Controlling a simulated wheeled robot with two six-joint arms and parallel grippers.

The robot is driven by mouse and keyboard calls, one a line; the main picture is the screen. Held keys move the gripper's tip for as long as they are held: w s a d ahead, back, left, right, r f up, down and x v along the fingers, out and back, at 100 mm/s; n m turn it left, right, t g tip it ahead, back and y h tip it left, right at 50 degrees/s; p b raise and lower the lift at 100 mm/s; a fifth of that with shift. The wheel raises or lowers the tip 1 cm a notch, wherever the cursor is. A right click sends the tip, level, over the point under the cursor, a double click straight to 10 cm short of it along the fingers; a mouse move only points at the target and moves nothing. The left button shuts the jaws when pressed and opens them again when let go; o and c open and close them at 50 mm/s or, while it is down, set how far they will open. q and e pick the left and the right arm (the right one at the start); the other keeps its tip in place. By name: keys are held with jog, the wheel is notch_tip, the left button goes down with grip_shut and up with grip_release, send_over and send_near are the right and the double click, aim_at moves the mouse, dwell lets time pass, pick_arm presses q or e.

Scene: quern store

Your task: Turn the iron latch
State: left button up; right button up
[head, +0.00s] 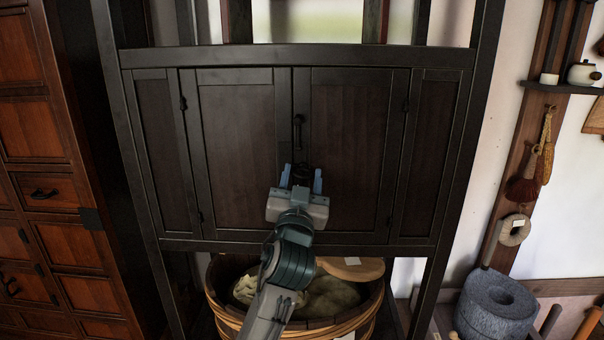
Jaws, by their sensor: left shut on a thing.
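A dark two-door cabinet (237,150) stands in the middle of the head view with both doors closed. The iron latch (301,169) is a small dark piece at the seam between the doors, below a dark upright pull handle (298,132). My left gripper (302,181) reaches up from below and is shut on the latch; its blue-grey fingers stand on either side of it. The fingers and the gripper body hide much of the latch, and its exact angle cannot be told. My right gripper is not in view.
A wooden tub (369,311) with pale sacks stands under the cabinet, below my left arm. A reddish drawer chest (63,243) is close on the left. A grey stone quern (496,306) stands at the lower right. A small shelf (560,87) hangs on the right wall.

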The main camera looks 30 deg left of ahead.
pick_arm(q)
jog(key=m+h+p, duration=0.1)
jog(key=m+p, duration=0.1)
jog(key=m, duration=0.1)
jog(key=m+h+p, duration=0.2)
jog(key=m, duration=0.1)
jog(key=shift+r+m+t, duration=0.2)
jog(key=shift+m+t, duration=0.1)
jog(key=m+h+p, duration=0.1)
jog(key=m, duration=0.2)
jog(key=shift+a+m+h, duration=0.1)
jog(key=shift+m+h, duration=0.2)
jog(key=shift+h, duration=0.1)
jog(key=m+h, duration=0.1)
jog(key=m, duration=0.1)
jog(key=m+g+h, duration=0.1)
jog(key=m, duration=0.2)
jog(key=shift+s+f+p, duration=0.1)
jog(key=shift+p, duration=0.25)
jog(key=shift+c, duration=0.2)
jog(key=shift+m+g+h, duration=0.3)
jog(key=shift+m+g, duration=0.6)
jog(key=shift+m, duration=1.2)
jog(key=shift+o, duration=0.2)
jog(key=o, duration=1)
jog(key=shift+c, duration=0.2)
